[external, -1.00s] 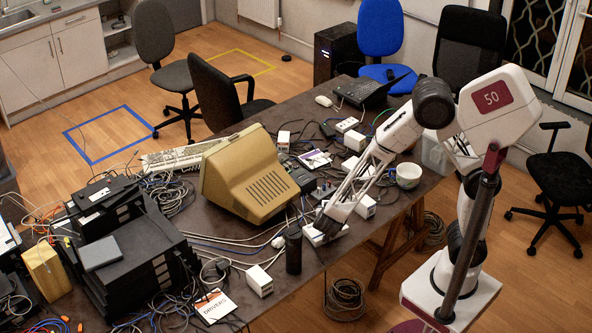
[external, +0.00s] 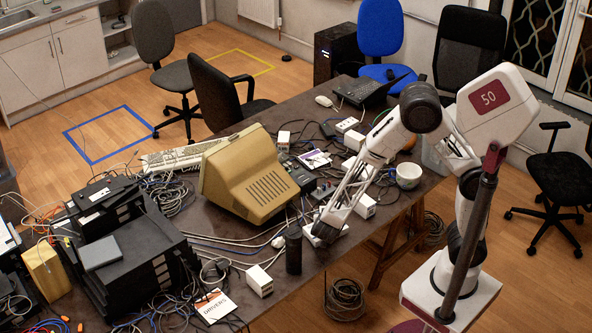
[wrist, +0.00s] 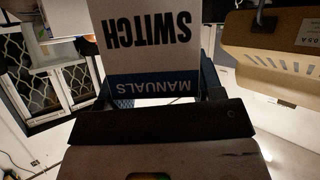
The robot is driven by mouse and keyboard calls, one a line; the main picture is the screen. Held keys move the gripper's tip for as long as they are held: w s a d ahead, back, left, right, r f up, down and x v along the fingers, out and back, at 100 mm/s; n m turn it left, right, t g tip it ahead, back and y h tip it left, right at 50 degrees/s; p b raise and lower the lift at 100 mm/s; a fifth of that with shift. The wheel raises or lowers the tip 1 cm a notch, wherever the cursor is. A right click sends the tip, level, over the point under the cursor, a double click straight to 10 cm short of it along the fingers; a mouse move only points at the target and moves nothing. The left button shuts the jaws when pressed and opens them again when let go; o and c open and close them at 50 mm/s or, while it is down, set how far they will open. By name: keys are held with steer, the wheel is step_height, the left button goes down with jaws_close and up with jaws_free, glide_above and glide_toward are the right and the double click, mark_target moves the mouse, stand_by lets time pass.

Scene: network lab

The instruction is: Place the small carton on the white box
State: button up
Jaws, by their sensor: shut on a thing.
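A small white carton with a blue band and the words SWITCH MANUALS (wrist: 146,38) fills the upper middle of the wrist view. My gripper (external: 324,232) is shut on it. In the external view my gripper points down low over the front edge of the table, just right of the black cylinder, and mostly hides the carton; a pale patch shows at the fingertips. Several white boxes stand on the table. One is at the front (external: 260,281), left of the cylinder, and another is right of my gripper (external: 364,206). I cannot tell which is the task's white box.
A black cylinder (external: 293,250) stands close left of my gripper. A beige monitor (external: 250,180) stands behind it, with cables around. A white bowl (external: 408,176) is at the right. Black equipment (external: 130,250) is stacked at the left. The table is crowded.

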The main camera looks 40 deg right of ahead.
steer(key=shift+f, duration=0.1)
steer(key=o, duration=1.5)
steer(key=shift+o, duration=0.2)
steer(key=v, duration=1.2)
steer(key=shift+r, duration=0.2)
steer(key=shift+w, duration=0.15)
